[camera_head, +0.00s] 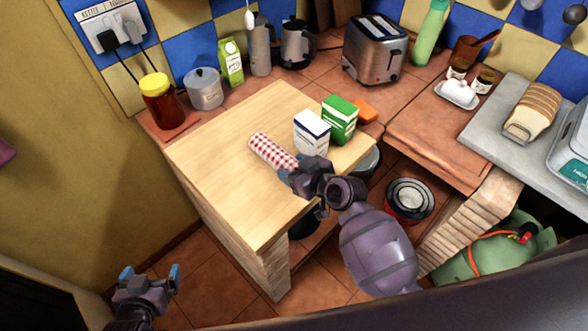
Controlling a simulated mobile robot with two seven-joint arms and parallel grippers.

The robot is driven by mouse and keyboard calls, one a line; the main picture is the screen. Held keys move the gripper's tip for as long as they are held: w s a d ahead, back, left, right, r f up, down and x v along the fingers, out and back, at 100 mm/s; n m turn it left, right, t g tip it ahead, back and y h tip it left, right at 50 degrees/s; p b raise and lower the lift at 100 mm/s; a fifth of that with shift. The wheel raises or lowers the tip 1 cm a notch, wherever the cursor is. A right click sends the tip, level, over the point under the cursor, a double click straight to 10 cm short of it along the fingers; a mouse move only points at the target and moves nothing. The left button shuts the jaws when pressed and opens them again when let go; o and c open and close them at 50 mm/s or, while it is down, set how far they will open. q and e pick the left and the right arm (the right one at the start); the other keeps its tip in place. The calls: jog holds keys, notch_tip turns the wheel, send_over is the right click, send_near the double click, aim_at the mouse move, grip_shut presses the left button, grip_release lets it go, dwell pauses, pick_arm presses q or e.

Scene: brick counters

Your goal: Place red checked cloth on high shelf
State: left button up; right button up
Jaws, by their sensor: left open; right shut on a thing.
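The red checked cloth (270,151) is a rolled red-and-white bundle over the light wooden top (215,165) of a raised unit. My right gripper (289,174) reaches in from the lower right and is shut on the cloth's near right end; its fingertips are partly hidden. I cannot tell whether the cloth touches the wood. My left gripper (150,277) is open and empty at the lower left, over the floor and apart from the unit.
White (311,135) and green (341,120) cartons stand close behind my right gripper. A yellow-lidded jar (161,103), grey pot (204,90) and toaster (375,50) line the tiled counter behind. The left part of the wooden top is clear.

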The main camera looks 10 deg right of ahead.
jog(key=shift+f, duration=0.25)
jog(key=shift+f, duration=0.1)
jog(key=o, duration=0.9)
jog(key=shift+o, duration=0.2)
jog(key=shift+r, duration=0.2)
jog(key=v, duration=1.2)
jog(key=s+d+f+m+t+h, duration=0.1)
jog(key=s+d+f+m+h, duration=0.2)
jog(key=d+f, duration=0.3)
jog(key=shift+s+d+f+m+h, duration=0.4)
jog(key=shift+s+d+h, duration=0.15)
jog(key=shift+d+h, duration=0.2)
jog(key=shift+o, duration=0.4)
jog(key=s+d+f+m+h, duration=0.2)
jog(key=s+d+f+h, duration=0.1)
jog(key=s+d, duration=0.3)
jog(key=shift+d+f, duration=0.3)
jog(key=shift+f, duration=0.2)
